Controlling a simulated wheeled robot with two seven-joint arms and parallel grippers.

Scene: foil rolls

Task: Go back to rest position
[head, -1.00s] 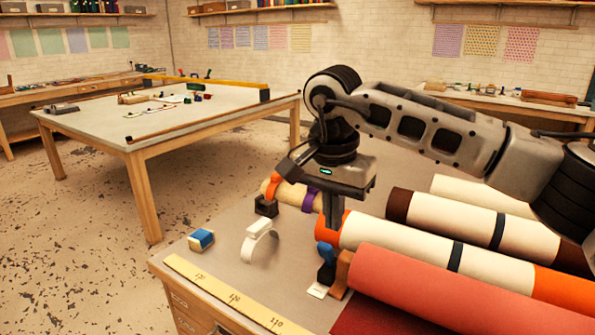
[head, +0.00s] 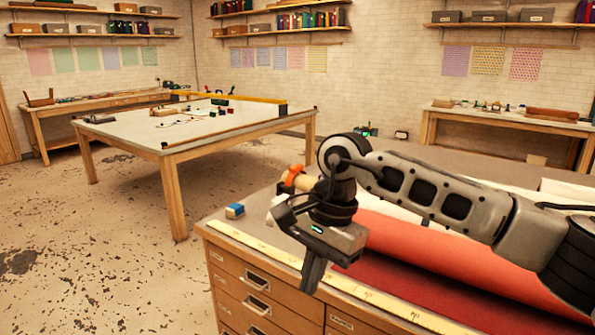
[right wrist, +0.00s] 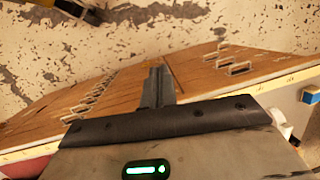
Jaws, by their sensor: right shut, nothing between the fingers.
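My right gripper (head: 312,278) hangs in front of the near edge of the drawer bench in the head view, its fingers pointing down. The fingers are together with nothing between them. In the right wrist view the closed fingers (right wrist: 157,86) show against the wooden drawer fronts and the floor. My left gripper is in neither view.
A red roll (head: 440,255) and paler rolls lie on the bench behind my right arm. A yellow ruler strip (head: 262,246) runs along the bench edge. A small blue block (head: 235,211) sits at its corner. A large table (head: 190,130) stands beyond open floor (head: 110,235).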

